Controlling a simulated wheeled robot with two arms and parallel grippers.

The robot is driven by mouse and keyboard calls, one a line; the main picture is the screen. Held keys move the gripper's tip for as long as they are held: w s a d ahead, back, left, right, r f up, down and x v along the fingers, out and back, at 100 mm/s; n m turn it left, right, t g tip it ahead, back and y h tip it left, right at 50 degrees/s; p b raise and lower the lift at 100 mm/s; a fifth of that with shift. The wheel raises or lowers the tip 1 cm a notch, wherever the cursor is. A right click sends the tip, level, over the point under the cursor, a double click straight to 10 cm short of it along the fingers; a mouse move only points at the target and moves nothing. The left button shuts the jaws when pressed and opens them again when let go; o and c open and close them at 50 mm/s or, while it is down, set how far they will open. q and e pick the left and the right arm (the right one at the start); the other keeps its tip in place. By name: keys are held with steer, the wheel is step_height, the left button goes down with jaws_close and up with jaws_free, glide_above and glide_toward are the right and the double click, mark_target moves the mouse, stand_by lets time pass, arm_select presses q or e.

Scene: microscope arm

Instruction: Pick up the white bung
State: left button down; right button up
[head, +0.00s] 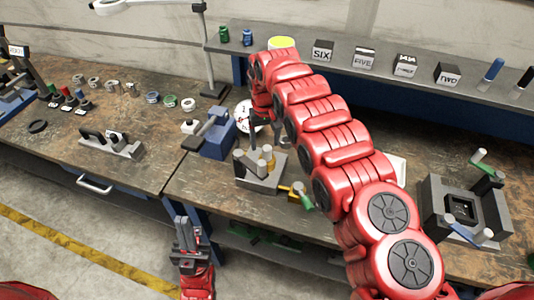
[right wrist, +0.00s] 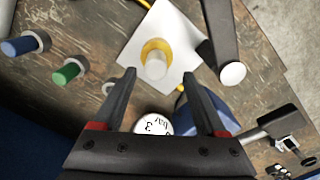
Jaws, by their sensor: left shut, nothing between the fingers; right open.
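A pale cylinder that looks like the white bung (right wrist: 156,67) stands against a yellow ring on a light square plate in the right wrist view. My right gripper (right wrist: 161,73) is open, with one fingertip on either side of the cylinder in the picture. I see no contact; the height gap is unclear. In the head view, the right gripper (head: 265,132) points down above a grey block fixture (head: 258,184) with several posts, partly hidden by my arm. My left gripper (head: 184,222) is shut and empty, low in front of the bench.
A dark post with a white end (right wrist: 232,74) stands close by on the right. Blue (right wrist: 20,46) and green (right wrist: 66,71) pegs stand on the left. A blue vise (head: 217,137) and white dial (head: 244,116) are near the right gripper. A shelf (head: 300,56) runs behind.

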mark_target(267, 148)
steer(key=shift+d+f+p, duration=0.15)
steer(key=shift+f+p, duration=0.45)
steer(key=shift+f, duration=0.05)
step_height(267, 148, down, 4)
steer(key=shift+d+r, duration=0.1)
steer(key=shift+d, duration=0.05)
steer(key=shift+r, duration=0.15)
steer(key=c, duration=0.5)
jaws_close()
